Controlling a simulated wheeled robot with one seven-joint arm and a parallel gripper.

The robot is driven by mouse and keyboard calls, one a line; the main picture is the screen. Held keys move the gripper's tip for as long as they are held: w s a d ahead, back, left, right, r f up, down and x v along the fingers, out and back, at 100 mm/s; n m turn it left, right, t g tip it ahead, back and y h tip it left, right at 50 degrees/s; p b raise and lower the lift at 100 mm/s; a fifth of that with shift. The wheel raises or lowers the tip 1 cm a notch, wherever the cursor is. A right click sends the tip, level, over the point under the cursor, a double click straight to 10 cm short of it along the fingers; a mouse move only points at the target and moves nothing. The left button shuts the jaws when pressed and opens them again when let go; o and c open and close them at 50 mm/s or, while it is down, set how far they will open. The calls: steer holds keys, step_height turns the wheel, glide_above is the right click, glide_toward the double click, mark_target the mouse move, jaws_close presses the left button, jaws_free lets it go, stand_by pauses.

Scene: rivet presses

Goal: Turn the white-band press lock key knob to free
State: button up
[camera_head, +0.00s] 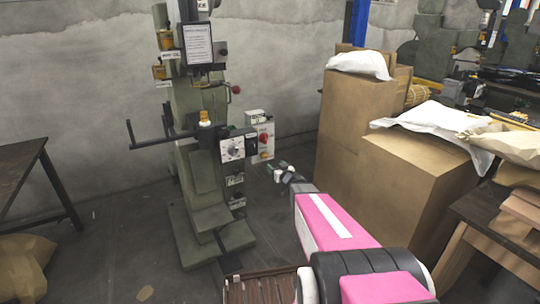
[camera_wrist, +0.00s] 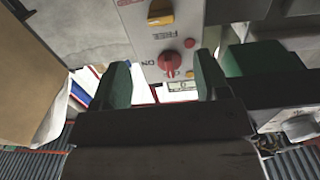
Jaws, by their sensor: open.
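The green press (camera_head: 205,150) stands at the left centre of the head view. A light grey control box (camera_head: 262,125) on its right side carries a red knob (camera_head: 264,138) and, below it, a yellow knob (camera_head: 264,155). In the wrist view the panel appears upside down, with the red knob (camera_wrist: 169,62) and the yellow knob (camera_wrist: 160,12). FREE is lettered beside the yellow knob, which looks like the lock key knob; its exact setting is unclear. My gripper (camera_head: 281,172) is open and empty, just right of and below the box. In the wrist view its fingers (camera_wrist: 163,80) frame the red knob's area.
A white dial (camera_head: 232,149) sits on the press left of the box, and a black bar handle (camera_head: 158,142) sticks out left. Tall cardboard boxes (camera_head: 350,125) stand close on the right. A dark table (camera_head: 25,165) is at far left.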

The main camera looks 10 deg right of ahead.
mark_target(266, 156)
steer(key=x, duration=1.1)
steer(key=shift+a, duration=0.1)
steer(key=c, duration=0.9)
